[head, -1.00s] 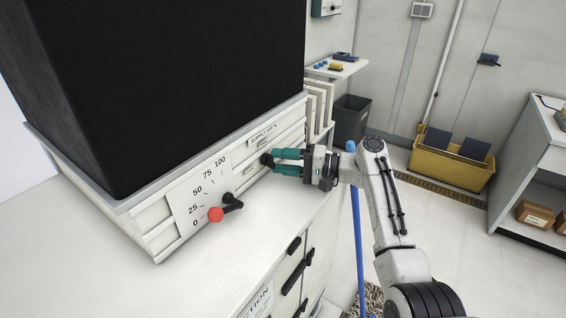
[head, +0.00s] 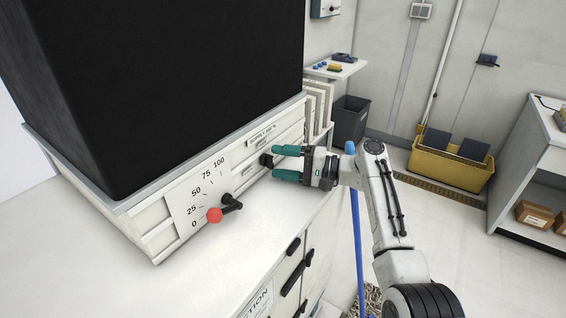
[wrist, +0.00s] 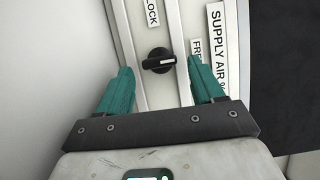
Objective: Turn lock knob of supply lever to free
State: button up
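The black lock knob (wrist: 152,60) is on the pale panel between the LOCK label (wrist: 152,12) and the partly covered FREE label (wrist: 196,47) in the wrist view. Its bar lies crosswise, with the white mark toward the FREE side. In the head view the knob (head: 265,160) is just beyond my fingertips. My gripper (head: 280,163) is open, its teal fingers on either side of the knob and apart from it. It also shows in the wrist view (wrist: 160,67). The supply lever (head: 215,215), with a red ball end, points near 0 on its scale.
A large dark box (head: 160,80) stands above the panel. The white worktop (head: 180,275) lies below, with black handles (head: 293,246) on its front. A blue pole (head: 357,250) stands near my arm. A yellow bucket (head: 450,165) is at the right on open floor.

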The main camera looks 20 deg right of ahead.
jog(key=b+v, duration=0.1)
jog(key=v, duration=0.9)
jog(key=shift+s+d+b, duration=0.2)
jog(key=shift+d+b, duration=0.1)
jog(key=shift+d, duration=0.05)
dwell(0.3)
